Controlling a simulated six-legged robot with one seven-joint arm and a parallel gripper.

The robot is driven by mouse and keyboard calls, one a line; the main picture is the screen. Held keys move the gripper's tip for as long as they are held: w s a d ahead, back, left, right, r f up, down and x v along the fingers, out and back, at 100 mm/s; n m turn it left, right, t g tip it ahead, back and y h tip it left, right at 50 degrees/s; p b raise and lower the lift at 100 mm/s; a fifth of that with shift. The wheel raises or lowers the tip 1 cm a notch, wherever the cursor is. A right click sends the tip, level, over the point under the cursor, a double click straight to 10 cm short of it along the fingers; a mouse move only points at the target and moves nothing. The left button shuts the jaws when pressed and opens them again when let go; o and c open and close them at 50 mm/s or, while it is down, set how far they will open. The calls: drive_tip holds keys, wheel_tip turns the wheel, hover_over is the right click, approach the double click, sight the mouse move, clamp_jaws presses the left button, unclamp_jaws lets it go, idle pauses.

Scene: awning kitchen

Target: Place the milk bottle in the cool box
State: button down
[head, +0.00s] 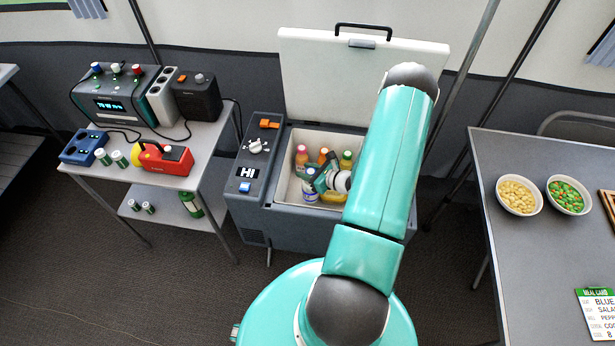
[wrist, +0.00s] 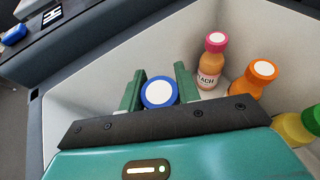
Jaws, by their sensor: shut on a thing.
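The milk bottle, with a blue-rimmed white cap (wrist: 158,93), is between the two green fingers of my gripper (wrist: 160,88) in the wrist view. In the head view the white and blue bottle (head: 309,192) shows inside the open cool box (head: 283,192), toward its left side. My gripper (head: 319,181) is down inside the box and shut on the bottle. The bottle looks upright; its base is hidden, so I cannot tell if it touches the floor of the box. My arm covers the right part of the box.
In the box stand a pink-capped bottle (wrist: 211,62), an orange-capped bottle (wrist: 257,78) and a yellow bottle (wrist: 298,126), behind and right of my gripper. The raised lid (head: 330,85) is behind. A side table (head: 212,140) is left, a table with bowls (head: 500,240) right.

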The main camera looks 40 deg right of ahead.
drive_tip(key=shift+f, duration=1.6)
drive_tip(key=c, duration=1)
unclamp_jaws()
